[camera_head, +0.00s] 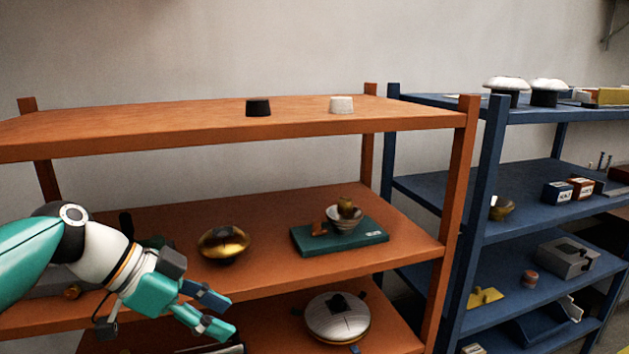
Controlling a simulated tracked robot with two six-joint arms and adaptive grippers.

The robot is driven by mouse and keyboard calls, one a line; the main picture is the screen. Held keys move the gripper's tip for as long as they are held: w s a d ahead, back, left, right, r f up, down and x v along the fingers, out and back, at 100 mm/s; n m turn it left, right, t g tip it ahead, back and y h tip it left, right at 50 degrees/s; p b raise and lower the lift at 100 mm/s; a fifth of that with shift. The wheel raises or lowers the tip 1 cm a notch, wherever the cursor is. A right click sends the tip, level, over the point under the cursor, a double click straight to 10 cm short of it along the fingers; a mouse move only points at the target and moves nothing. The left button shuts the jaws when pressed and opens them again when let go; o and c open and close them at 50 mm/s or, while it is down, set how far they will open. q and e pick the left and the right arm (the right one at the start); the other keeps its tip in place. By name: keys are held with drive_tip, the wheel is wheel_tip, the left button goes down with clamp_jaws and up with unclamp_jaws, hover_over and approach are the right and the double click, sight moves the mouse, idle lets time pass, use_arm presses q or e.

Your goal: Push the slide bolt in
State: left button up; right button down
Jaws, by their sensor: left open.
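My left gripper (225,314) comes in from the left in front of the orange rack. Its two teal-tipped fingers are apart with nothing between them, pointing right and down. No slide bolt can be made out for certain. A grey piece with a small brass knob (73,291) sits on the middle shelf behind my left arm, which hides much of it. I cannot tell whether it is the bolt. The gripper is to the right of this piece. My right gripper is not in view.
The orange rack's middle shelf (280,208) holds a brass bowl (224,245) and a green box (335,243) with a small bowl on it. A round silver-lidded thing (337,317) is on the shelf below. A blue rack (425,188) with several items stands at right.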

use_arm(q)
drive_tip(key=s+d+f+n+g+y+p, duration=0.1)
drive_tip(key=s+f+n+g+p, duration=0.15)
drive_tip(key=f, duration=0.95)
drive_tip(key=s+f+n+g+y+p, duration=0.1)
drive_tip(key=s+f+g+p, duration=0.15)
drive_tip(key=f, duration=0.95)
drive_tip(key=s+d+f+n+y+p, duration=0.1)
drive_tip(key=s+f+n+y+p, duration=0.15)
drive_tip(key=s+f+n, duration=1)
drive_tip(key=f+t, duration=0.1)
drive_tip(key=f, duration=0.1)
drive_tip(key=f+t, duration=0.1)
drive_tip(key=f, duration=0.2)
drive_tip(key=shift+w+a+f+t, duration=0.1)
drive_tip(key=shift+w+f+t, duration=0.15)
drive_tip(key=shift+t, duration=0.15)
